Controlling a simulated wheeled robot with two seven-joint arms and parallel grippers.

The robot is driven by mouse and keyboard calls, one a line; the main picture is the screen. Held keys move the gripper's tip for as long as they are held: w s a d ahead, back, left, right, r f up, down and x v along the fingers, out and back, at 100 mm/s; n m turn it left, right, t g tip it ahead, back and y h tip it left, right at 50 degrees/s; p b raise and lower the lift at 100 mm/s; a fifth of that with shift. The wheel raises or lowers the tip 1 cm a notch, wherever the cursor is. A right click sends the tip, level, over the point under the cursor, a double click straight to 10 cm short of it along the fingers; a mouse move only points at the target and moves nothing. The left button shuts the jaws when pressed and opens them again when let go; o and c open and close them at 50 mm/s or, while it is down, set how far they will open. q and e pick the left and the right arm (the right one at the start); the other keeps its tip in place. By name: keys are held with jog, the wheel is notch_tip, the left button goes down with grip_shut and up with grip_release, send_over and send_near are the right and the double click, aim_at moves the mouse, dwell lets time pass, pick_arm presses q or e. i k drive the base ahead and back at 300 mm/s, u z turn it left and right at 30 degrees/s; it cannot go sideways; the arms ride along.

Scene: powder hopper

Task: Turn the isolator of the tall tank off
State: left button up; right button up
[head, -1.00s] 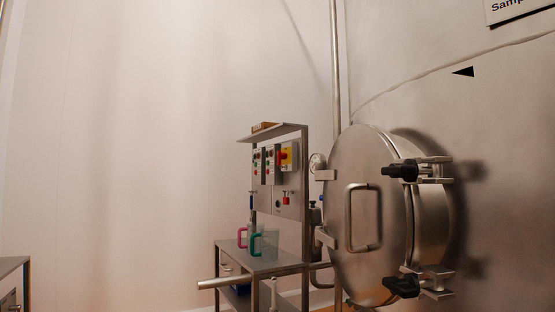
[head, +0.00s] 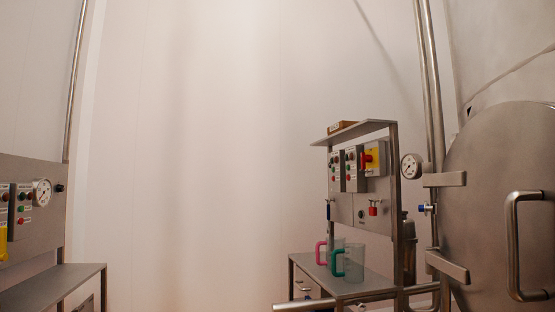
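A red rotary isolator handle on a yellow plate (head: 372,158) sits on the upright control panel (head: 361,203) of a bench, right of centre in the head view. Its handle appears to point sideways, but the setting is too small to read. A large round steel hatch (head: 487,200) with a bar handle, on the wall of a big tank (head: 500,55), is at the right. I cannot tell from this view which tank the isolator serves. Neither of my grippers is in view.
The bench (head: 372,286) carries jugs with pink (head: 320,253) and teal (head: 338,264) handles. A pressure gauge (head: 411,166) and steel pipes stand between panel and hatch. Another panel (head: 38,220) and bench (head: 60,283) are at the left. Plain wall lies between.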

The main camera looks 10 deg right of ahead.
aim_at(365, 158)
jog(key=u, duration=0.55)
jog(key=i, duration=2.3)
jog(key=z, duration=1.2)
jog(key=i, duration=1.15)
jog(key=z, duration=1)
